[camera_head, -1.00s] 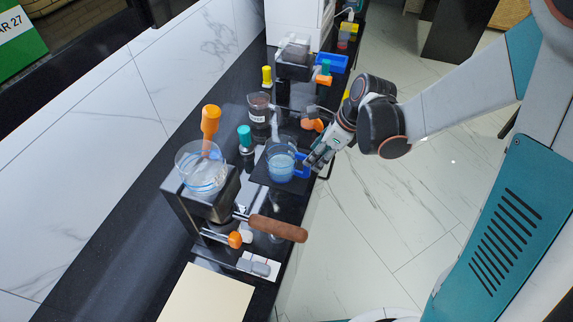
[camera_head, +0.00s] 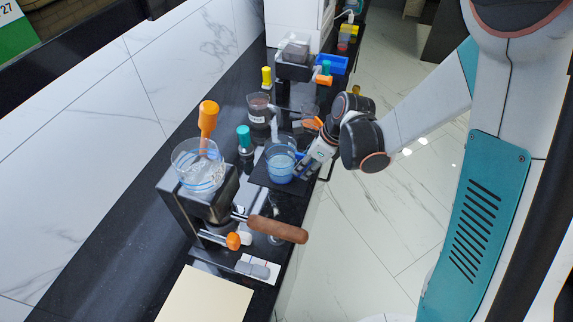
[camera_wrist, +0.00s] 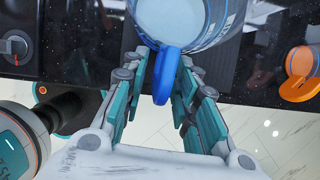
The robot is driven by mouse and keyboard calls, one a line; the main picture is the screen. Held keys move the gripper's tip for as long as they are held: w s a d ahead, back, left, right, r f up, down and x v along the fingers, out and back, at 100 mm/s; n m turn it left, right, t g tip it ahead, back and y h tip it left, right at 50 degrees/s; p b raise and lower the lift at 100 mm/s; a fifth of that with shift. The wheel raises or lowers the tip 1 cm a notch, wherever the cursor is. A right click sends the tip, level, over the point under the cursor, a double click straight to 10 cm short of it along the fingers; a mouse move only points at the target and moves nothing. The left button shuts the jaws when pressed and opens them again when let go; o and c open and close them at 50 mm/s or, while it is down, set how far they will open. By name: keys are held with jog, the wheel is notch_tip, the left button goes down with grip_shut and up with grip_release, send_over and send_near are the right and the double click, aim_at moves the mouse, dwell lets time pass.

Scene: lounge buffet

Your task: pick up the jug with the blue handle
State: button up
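The jug with the blue handle (camera_head: 281,165) is clear and holds bluish liquid. It stands upright on a dark mat on the black counter, right of the tall teal-topped grinder. My gripper (camera_head: 303,170) is at its right side and largely hides the handle in the head view. In the wrist view the blue handle (camera_wrist: 167,75) lies between the two fingers of my gripper (camera_wrist: 164,62), with gaps on both sides. The fingers are open, and the jug body (camera_wrist: 205,22) is just beyond their tips.
A black stand (camera_head: 213,205) with a glass jug (camera_head: 200,170) and a brown wooden handle (camera_head: 278,229) is at the near left. A beaker of dark liquid (camera_head: 259,110) stands behind. An orange-handled cup (camera_wrist: 300,75) is right in the wrist view. Open floor lies right of the counter.

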grip_shut()
notch_tip(320, 180, up, 20)
jog(key=p, duration=0.5)
jog(key=shift+c, duration=1.2)
grip_release()
jog(key=shift+s, duration=0.1)
grip_shut()
